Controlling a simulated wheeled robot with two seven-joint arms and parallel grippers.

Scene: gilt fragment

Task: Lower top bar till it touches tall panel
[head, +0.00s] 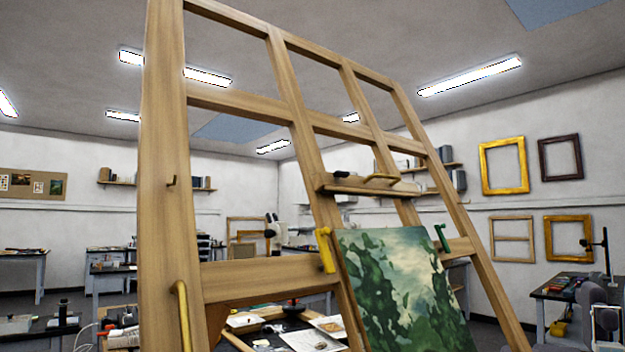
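The top bar (350,187) is a short wooden ledge across the middle uprights of a large wooden easel. It carries a brass handle (381,178) and a dark knob (340,174). The tall panel (400,285) is a green landscape painting standing on the easel below the bar, its lower edge cut off by the frame. A visible gap separates the bar's underside from the panel's top edge. Neither of my grippers shows in the head view.
The easel frame (165,150) fills the centre. A yellow clamp (325,250) and a green clamp (441,237) sit beside the panel's top corners. A brass handle (182,315) is on the left post. Worktables stand behind, including one at right (560,290).

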